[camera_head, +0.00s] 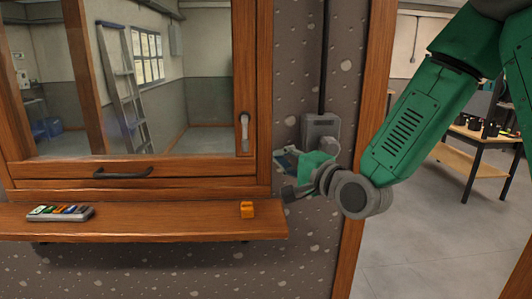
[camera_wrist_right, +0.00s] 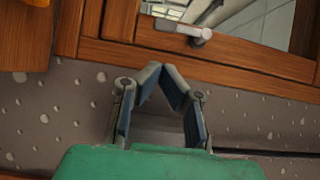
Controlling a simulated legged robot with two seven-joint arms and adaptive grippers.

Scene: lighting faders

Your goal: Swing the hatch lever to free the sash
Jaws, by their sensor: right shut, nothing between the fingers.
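The hatch lever (camera_head: 244,132) is a small grey handle on the right stile of the wooden window frame. It stands upright in the head view and also shows at the top of the right wrist view (camera_wrist_right: 188,32). The sash (camera_head: 60,172) is a wood-framed pane with a dark pull handle (camera_head: 122,173) on its bottom rail. My right gripper (camera_head: 281,158) is right of the lever and lower, in front of the speckled wall, apart from the lever. In the wrist view its fingertips (camera_wrist_right: 162,72) meet with nothing between them. My left gripper is out of view.
A grey wall box (camera_head: 320,130) with a conduit is behind my right gripper. A doorway opens at right.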

